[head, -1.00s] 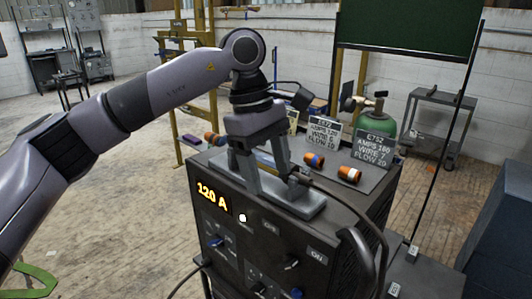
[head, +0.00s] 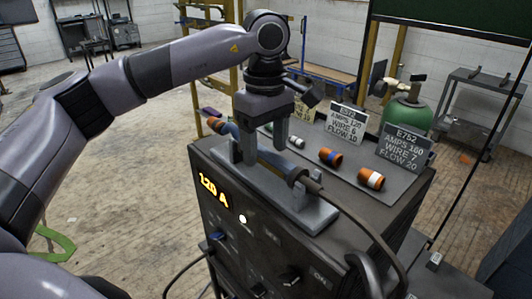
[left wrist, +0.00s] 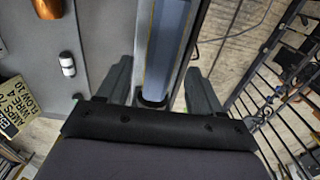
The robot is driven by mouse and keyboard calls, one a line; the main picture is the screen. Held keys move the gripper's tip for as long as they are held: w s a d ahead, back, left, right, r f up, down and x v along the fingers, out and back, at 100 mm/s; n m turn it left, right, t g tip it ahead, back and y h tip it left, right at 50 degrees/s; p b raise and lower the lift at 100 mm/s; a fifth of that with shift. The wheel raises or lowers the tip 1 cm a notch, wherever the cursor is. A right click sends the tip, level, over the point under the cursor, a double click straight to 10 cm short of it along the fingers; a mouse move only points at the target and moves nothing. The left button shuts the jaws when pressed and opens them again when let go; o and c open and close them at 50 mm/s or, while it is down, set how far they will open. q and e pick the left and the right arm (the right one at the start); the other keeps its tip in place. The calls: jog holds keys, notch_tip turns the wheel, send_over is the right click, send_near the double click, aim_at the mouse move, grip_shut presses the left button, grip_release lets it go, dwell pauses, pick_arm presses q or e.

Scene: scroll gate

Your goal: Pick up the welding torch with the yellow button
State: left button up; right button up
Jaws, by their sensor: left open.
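In the head view a welding torch (head: 271,157) lies in a grey cradle (head: 318,217) on top of the dark welding machine. In the left wrist view the blue-grey torch handle (left wrist: 168,45) lies between the two fingertips (left wrist: 155,90), with gaps at the sides. A thin yellowish line shows along the handle, but no yellow button can be made out. My right gripper is not in view.
The machine (head: 240,232) has a lit 120 A display and knobs. A green gas cylinder (head: 408,116) and a cart (head: 485,95) are behind.

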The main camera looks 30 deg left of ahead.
pick_arm(q)
jog(key=shift+f, duration=0.75)
grip_shut()
jog(key=shift+w+r, duration=0.1)
jog(key=shift+r, duration=0.15)
